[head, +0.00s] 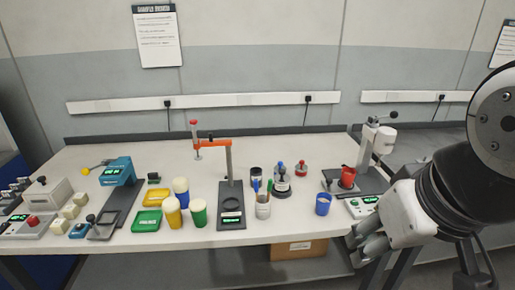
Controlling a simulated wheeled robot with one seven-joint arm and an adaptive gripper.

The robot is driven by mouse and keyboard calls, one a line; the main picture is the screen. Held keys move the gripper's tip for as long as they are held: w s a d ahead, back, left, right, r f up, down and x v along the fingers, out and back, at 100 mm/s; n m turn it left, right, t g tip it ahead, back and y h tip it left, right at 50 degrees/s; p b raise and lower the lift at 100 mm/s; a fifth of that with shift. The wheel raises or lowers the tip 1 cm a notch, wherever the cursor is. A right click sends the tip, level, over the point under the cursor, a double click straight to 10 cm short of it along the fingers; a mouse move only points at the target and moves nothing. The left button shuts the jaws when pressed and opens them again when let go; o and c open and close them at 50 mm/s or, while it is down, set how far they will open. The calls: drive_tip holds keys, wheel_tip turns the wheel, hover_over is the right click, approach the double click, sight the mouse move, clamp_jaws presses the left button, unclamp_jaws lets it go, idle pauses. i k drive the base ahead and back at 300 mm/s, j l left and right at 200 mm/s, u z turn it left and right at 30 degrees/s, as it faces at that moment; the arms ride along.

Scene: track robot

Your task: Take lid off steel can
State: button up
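No can is plainly steel at this size. My gripper (367,243) is low at the right, by the table's front edge and apart from these things. Its grey fingers point left; their gap is unclear, and I see nothing held.
A blue cup (322,204) stands near the front edge. A press with a red cup (348,177) is at the right. The back strip is mostly clear.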

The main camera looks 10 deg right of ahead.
sight(282, 177)
drive_tip(key=i+z, duration=0.2)
drive_tip(key=i, duration=0.2)
drive_tip(key=i+j+z, duration=0.15)
drive_tip(key=i, duration=0.25)
drive_tip(key=i+j+z, duration=0.2)
drive_tip(key=i, duration=0.2)
